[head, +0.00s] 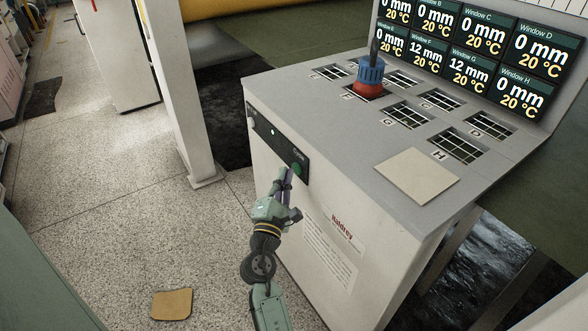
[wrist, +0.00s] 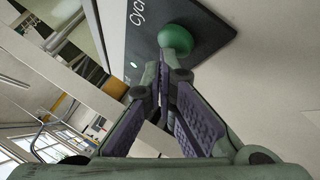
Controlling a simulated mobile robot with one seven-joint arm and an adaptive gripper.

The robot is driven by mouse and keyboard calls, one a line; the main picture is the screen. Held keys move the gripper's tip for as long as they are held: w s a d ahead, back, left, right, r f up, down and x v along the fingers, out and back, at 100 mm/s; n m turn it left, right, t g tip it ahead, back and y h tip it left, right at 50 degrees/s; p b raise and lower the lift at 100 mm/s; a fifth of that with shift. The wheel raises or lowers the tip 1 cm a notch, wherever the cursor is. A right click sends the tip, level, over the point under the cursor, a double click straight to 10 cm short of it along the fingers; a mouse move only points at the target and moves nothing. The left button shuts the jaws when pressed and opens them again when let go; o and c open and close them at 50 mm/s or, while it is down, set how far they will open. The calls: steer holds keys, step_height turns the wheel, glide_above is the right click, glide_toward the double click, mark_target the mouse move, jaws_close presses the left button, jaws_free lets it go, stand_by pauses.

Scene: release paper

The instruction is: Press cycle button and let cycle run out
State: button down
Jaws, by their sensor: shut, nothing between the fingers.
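The green cycle button (head: 297,168) sits on a dark panel (head: 270,135) on the front of the white machine (head: 370,225). In the wrist view the button (wrist: 176,38) is a round green knob beside white lettering that begins "Cyc". My gripper (head: 287,174) is shut and empty, its fingertips right at the button. In the wrist view the fingertips (wrist: 164,66) lie just below the knob; I cannot tell whether they touch it. A small pale light (head: 273,131) shows on the panel.
On the machine's top are several gridded windows and a blue and red device (head: 369,76). A beige sheet (head: 417,176) lies at the front corner. The display (head: 470,52) reads 12 mm for F and G, 20 °C throughout. A tan piece (head: 172,304) lies on the floor.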

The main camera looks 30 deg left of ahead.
steer(key=shift+w+d, duration=0.15)
steer(key=shift+w, duration=0.2)
steer(key=shift+s, duration=0.4)
stand_by(0.3)
steer(key=s+a+b, duration=0.1)
steer(key=s+a, duration=0.1)
steer(key=s, duration=0.3)
steer(key=shift+s+a, duration=0.3)
stand_by(0.7)
